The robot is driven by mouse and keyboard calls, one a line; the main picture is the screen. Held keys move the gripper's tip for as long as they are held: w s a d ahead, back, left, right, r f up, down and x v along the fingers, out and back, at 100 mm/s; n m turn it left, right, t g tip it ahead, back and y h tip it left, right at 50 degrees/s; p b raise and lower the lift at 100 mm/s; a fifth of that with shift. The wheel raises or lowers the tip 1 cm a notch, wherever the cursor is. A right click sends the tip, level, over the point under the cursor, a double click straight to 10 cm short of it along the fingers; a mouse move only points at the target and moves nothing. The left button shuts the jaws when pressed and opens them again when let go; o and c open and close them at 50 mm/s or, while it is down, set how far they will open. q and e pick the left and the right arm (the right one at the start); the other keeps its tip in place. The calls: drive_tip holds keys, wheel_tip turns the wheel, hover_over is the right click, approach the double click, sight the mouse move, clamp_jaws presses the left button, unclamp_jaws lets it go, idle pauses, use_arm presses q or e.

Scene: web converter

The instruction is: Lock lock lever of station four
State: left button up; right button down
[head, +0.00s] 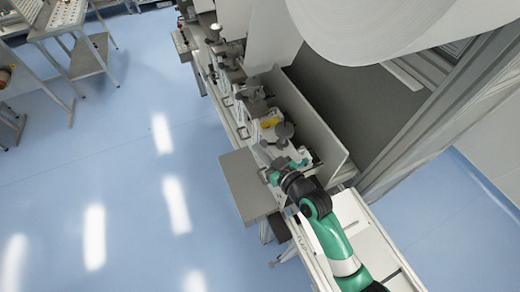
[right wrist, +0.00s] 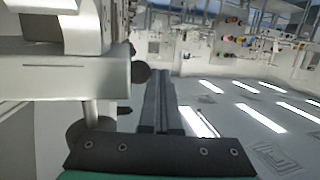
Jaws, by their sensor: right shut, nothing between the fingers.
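Several similar stations with knobs and clamps run in a row along the machine rail in the head view. My right gripper (head: 285,168) is at the nearest station (head: 284,131), low on its front side. In the right wrist view the right gripper's dark fingers (right wrist: 156,100) are shut together with nothing between them. A pale grey block of the station (right wrist: 65,78) stands close to the left of the fingers, with a dark round knob (right wrist: 142,72) just beyond it. I cannot make out which part is the lock lever, or its position. My left gripper is not in view.
A grey plate (head: 247,185) juts out in front of the near station. A pale upright panel (head: 305,120) stands behind the stations. A large white roll (head: 385,25) hangs above. A yellow part (head: 270,122) sits on the station. The blue floor to the left is open.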

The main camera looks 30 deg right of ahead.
idle(0.8)
drive_tip(key=s+a+r+p, duration=0.2)
drive_tip(key=s+a, duration=0.5)
drive_tip(key=s, duration=0.4)
drive_tip(key=shift+s+r+p, duration=0.3)
drive_tip(key=shift+s+r, duration=0.05)
drive_tip(key=shift+s, duration=0.05)
drive_tip(key=shift+a, duration=0.1)
